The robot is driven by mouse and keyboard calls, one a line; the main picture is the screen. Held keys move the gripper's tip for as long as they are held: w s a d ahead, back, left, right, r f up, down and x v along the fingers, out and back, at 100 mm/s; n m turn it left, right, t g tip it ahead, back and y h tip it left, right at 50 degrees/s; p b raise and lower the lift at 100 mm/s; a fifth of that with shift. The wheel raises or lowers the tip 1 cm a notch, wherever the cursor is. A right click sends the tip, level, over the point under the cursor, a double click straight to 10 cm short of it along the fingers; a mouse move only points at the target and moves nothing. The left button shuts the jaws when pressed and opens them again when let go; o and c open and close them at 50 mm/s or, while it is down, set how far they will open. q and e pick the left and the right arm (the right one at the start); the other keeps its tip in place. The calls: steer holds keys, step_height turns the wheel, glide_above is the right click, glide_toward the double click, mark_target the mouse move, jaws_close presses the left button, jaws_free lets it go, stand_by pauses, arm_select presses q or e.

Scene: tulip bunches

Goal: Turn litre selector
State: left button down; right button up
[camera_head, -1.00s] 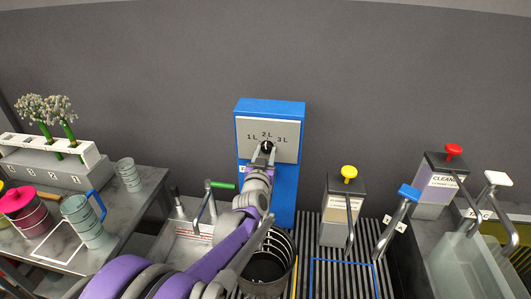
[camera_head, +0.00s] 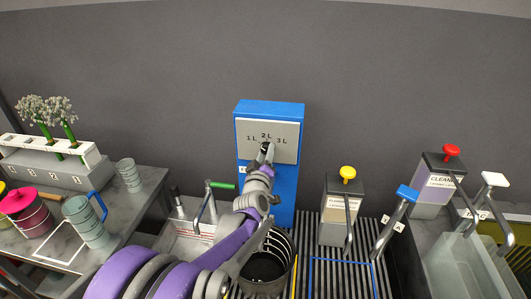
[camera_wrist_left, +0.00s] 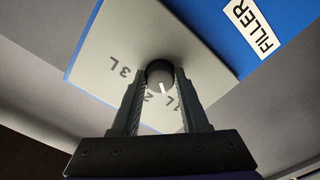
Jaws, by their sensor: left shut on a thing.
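The litre selector is a small round knob (camera_wrist_left: 160,78) with a white pointer line, on a pale grey plate (camera_head: 284,151) of the blue filler (camera_head: 285,190). The plate is marked 1 L, 2 L and 3 L. In the left wrist view the pointer line points between the partly hidden 2 L and 1 L marks. My left gripper (camera_wrist_left: 160,88) is shut on the knob, one finger on each side. In the head view the gripper (camera_head: 265,155) mostly covers the knob. My right gripper is not in view.
A dark metal bucket (camera_head: 290,262) stands below the filler, partly behind my left arm. A yellow-topped dispenser (camera_head: 345,205) stands to its right, a green-handled tap (camera_head: 222,185) to its left. Cups stand on the left table (camera_head: 140,193). The wall behind is bare.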

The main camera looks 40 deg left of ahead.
arm_select(q)
steer(key=shift+n, duration=0.6)
steer(key=shift+c, duration=2.1)
jaws_free()
steer(key=v, duration=1.1)
steer(key=shift+b, duration=0.35)
steer(key=shift+w, duration=0.1)
